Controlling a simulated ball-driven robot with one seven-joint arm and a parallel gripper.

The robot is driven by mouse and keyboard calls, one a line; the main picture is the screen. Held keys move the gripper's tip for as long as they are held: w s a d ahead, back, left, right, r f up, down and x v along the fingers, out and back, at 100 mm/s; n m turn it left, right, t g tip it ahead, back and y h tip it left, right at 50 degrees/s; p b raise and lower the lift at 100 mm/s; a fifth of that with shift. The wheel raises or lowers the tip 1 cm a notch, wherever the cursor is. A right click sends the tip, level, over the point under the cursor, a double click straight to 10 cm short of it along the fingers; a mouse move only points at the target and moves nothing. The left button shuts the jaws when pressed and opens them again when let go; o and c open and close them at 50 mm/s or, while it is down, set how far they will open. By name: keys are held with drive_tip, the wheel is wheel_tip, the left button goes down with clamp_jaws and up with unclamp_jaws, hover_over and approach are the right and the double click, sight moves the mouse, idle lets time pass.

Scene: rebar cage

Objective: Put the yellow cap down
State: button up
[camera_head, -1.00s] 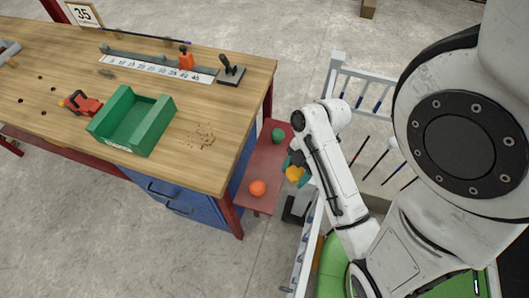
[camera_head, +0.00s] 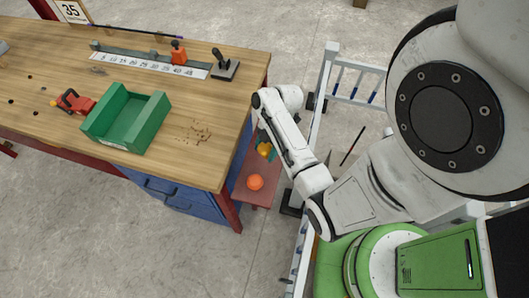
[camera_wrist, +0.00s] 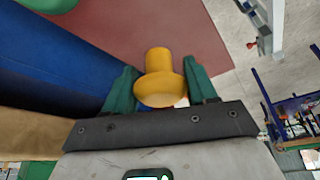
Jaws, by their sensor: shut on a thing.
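The yellow cap (camera_wrist: 158,62) sits between the green fingers of my gripper (camera_wrist: 160,76) in the wrist view, with its wide flared rim toward the camera and its narrower end pointing away. My gripper is shut on it. A dark red shelf (camera_wrist: 190,30) lies beyond the cap; I cannot tell whether the cap touches it. In the head view, the yellow cap (camera_head: 264,149) shows just below my arm, over the far part of the red shelf (camera_head: 262,198). My arm hides most of the gripper there.
An orange cap (camera_head: 255,182) rests on the shelf's near part. A green rounded thing (camera_wrist: 48,3) shows at the wrist view's top left. The workbench (camera_head: 60,140), with a green bin (camera_head: 127,117), stands left of the shelf. A white railing (camera_head: 330,62) stands at right.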

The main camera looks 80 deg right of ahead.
sight(264, 153)
drive_tip(key=shift+w+d+f, duration=0.25)
drive_tip(key=shift+w+f, duration=0.1)
drive_tip(key=shift+f, duration=1.6)
drive_tip(key=shift+f, duration=0.15)
drive_tip(key=o, duration=1)
